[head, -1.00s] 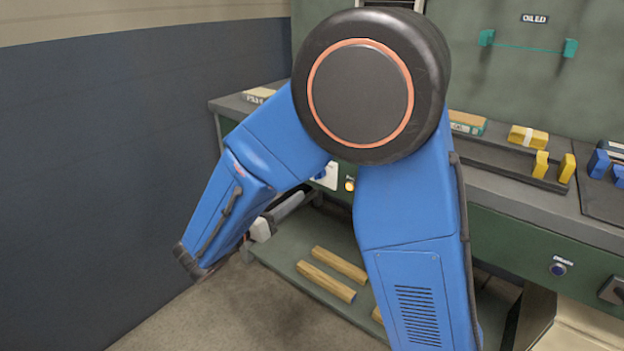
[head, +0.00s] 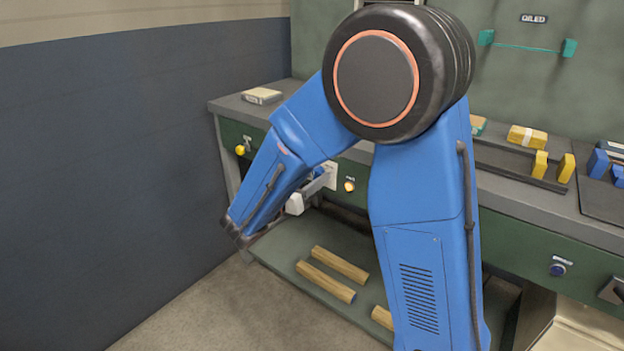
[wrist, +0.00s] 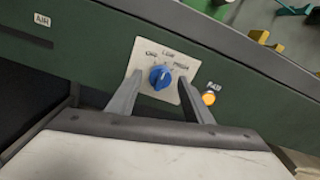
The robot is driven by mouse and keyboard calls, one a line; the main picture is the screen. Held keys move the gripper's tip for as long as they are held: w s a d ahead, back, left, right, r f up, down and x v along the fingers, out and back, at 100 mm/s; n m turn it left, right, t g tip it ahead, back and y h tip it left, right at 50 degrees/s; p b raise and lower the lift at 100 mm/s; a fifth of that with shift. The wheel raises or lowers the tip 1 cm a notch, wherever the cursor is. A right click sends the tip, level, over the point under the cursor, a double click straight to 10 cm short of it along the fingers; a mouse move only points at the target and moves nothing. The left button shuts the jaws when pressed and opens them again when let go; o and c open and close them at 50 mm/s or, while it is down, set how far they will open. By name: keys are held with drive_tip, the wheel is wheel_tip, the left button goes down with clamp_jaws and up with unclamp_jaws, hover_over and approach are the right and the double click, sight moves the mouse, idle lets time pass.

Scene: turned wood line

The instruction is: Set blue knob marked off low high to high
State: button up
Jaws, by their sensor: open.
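The blue knob (wrist: 160,77) sits on a white plate (wrist: 146,61) lettered OFF, LOW and HIGH on the green front panel. Its grip ridge looks close to upright in the wrist view, tilted slightly; I cannot tell exactly which mark it points at. My gripper (wrist: 158,80) is open, with one finger on each side of the knob in that view. I cannot tell whether either finger touches it.
A lit amber button (wrist: 209,98) is just right of the plate. A yellow control (head: 240,149) is farther left on the panel, and another blue knob (head: 557,269) is far right. The bench top (head: 510,193) overhangs above; a lower shelf (head: 290,241) holds wooden bars.

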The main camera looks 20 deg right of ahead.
drive_tip(key=shift+c, duration=0.7)
drive_tip(key=c, duration=0.9)
drive_tip(key=shift+m, duration=0.4)
drive_tip(key=m, duration=0.3)
drive_tip(key=shift+m, duration=0.4)
drive_tip(key=shift+w+m, duration=0.1)
drive_tip(key=shift+m, duration=2.1)
drive_tip(key=o, duration=1)
